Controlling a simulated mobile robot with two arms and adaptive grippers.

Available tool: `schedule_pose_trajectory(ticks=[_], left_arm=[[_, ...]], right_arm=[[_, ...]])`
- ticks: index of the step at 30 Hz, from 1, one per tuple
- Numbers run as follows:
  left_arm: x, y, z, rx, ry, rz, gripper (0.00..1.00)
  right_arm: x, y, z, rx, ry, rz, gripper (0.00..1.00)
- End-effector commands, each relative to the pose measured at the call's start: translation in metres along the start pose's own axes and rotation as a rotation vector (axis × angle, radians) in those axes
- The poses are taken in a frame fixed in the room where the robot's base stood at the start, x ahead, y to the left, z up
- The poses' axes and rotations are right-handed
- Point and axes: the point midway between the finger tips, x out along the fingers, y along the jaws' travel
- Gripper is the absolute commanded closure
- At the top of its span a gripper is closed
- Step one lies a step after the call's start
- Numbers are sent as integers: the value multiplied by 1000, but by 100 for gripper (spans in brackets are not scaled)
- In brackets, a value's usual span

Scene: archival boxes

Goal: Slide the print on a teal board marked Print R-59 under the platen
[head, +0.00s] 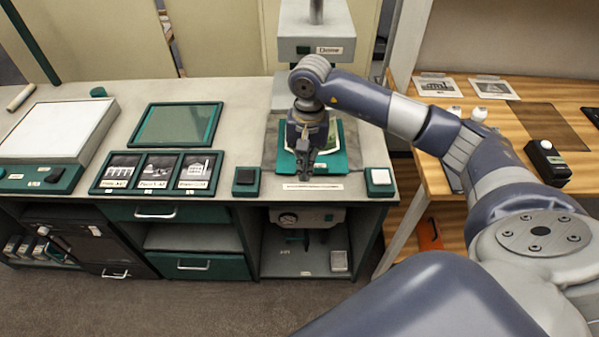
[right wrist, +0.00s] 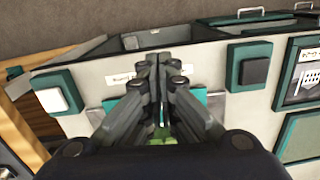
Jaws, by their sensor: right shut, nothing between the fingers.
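A teal board (head: 340,164) lies on the dark grey bed of the press, below the press head (head: 318,45). Part of a print (head: 335,135) shows on it behind my gripper; its marking cannot be read. My right gripper (head: 305,170) points down over the board's front part and hides its middle. Its fingers are shut with nothing between them. In the right wrist view the fingertips (right wrist: 160,85) are close together, and teal parts of the board (right wrist: 200,96) show beside them. Whether the fingers touch the board cannot be told. My left gripper is not in view.
A teal tray (head: 130,190) of three prints sits left of the press, with an empty teal frame (head: 210,125) behind it. Button boxes (head: 246,181) (head: 380,182) flank the press front. A light table (head: 55,130) is far left, a wooden desk (head: 485,115) right.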

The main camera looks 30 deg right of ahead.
Motion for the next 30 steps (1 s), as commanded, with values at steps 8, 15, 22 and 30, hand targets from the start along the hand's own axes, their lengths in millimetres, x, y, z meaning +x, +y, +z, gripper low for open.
schedule_pose_trajectory(ticks=[8,15,22,30], left_arm=[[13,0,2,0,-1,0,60],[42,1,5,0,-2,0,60],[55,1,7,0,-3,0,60],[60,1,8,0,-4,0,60]], right_arm=[[18,10,-14,-15,47,31,100],[71,11,-16,-13,44,30,100],[95,11,-31,-9,49,25,100],[93,11,-54,-12,46,28,100]])
